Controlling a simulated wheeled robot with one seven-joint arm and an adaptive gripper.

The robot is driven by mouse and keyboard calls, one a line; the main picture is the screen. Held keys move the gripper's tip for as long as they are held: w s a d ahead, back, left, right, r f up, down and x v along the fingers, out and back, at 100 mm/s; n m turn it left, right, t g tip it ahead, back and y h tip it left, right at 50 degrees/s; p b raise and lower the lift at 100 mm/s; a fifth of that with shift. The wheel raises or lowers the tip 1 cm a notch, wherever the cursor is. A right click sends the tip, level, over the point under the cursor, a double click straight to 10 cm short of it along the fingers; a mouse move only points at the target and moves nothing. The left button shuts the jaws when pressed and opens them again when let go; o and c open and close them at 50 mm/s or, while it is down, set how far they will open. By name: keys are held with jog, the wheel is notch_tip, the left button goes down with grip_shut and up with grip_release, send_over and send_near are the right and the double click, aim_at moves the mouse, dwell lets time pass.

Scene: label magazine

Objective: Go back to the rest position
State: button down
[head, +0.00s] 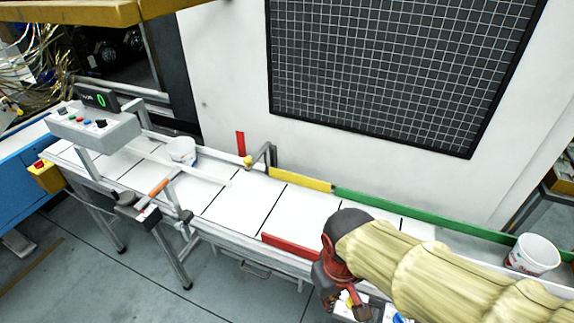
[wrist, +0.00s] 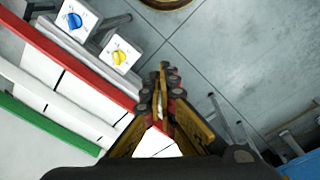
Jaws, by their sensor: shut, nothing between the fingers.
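My gripper (head: 342,290) hangs at the front side of the white conveyor, below my cream-sleeved arm. In the wrist view my gripper (wrist: 163,80) has its fingers together, with nothing held. It is beside the red rail (wrist: 85,60) and the box with a yellow knob (wrist: 120,55). The box with a blue knob (wrist: 77,20) is farther up-left. In the head view my arm and gripper partly hide these boxes and part of the conveyor.
The conveyor (head: 240,205) runs across the view, with yellow (head: 300,179) and green (head: 430,212) rails behind. One white cup (head: 182,151) is at the left, another (head: 533,254) at the right. A control panel (head: 95,128) stands at the left. Floor (head: 130,285) is clear at the front left.

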jog(key=s+d+r+m+t, duration=0.1)
jog(key=d+r+m+t, duration=0.3)
jog(key=d+r, duration=0.5)
notch_tip(320, 180, up, 2)
jog(key=shift+d+r+t, duration=0.25)
jog(key=shift+d+t, duration=0.05)
jog(key=shift+t, duration=0.1)
jog(key=shift+s, duration=0.1)
